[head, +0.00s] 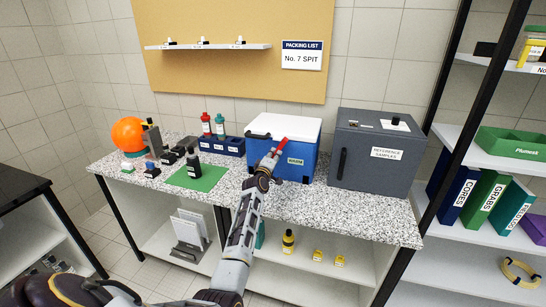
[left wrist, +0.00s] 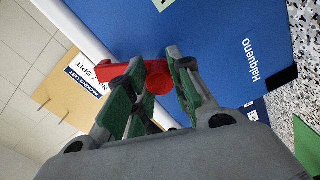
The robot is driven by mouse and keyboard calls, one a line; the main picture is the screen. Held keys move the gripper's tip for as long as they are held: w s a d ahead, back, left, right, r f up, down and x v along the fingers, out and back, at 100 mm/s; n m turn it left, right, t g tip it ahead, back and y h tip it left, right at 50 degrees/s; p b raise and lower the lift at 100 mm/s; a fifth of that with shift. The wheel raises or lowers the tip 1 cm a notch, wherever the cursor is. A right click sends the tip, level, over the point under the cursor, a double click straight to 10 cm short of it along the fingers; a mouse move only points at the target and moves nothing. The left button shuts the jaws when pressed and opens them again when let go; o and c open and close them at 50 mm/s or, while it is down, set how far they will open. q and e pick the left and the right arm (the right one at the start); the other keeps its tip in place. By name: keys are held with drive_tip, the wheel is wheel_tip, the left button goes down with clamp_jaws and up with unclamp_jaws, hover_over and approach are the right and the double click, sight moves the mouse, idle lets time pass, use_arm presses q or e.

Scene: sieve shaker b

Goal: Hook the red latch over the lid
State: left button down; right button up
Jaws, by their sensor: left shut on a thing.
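The red latch (head: 281,147) is on the front of a blue cooler box (head: 302,166) with a white lid (head: 290,125), on the speckled counter. The lid looks closed. My left gripper (head: 268,165) is at the cooler's front, shut on the latch. In the left wrist view the latch (left wrist: 158,80) sits between the green-padded fingers (left wrist: 160,92), beside the blue wall (left wrist: 205,50) and near the white lid edge. The fingers partly hide it, and I cannot tell whether its end is over the lid. My right gripper is not in view.
A grey cabinet (head: 368,160) stands close on the cooler's right. A blue rack (head: 225,146) with red and teal bottles stands on its left. A green mat (head: 205,179) with a dark bottle lies farther left. The counter before the cabinet is clear.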

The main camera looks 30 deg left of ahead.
use_arm(q)
drive_tip(key=n+p, duration=0.2)
drive_tip(key=n, duration=0.4)
idle(0.4)
drive_tip(key=c, duration=1.3)
unclamp_jaws()
drive_tip(key=shift+f, duration=0.1)
drive_tip(key=shift+d, duration=0.1)
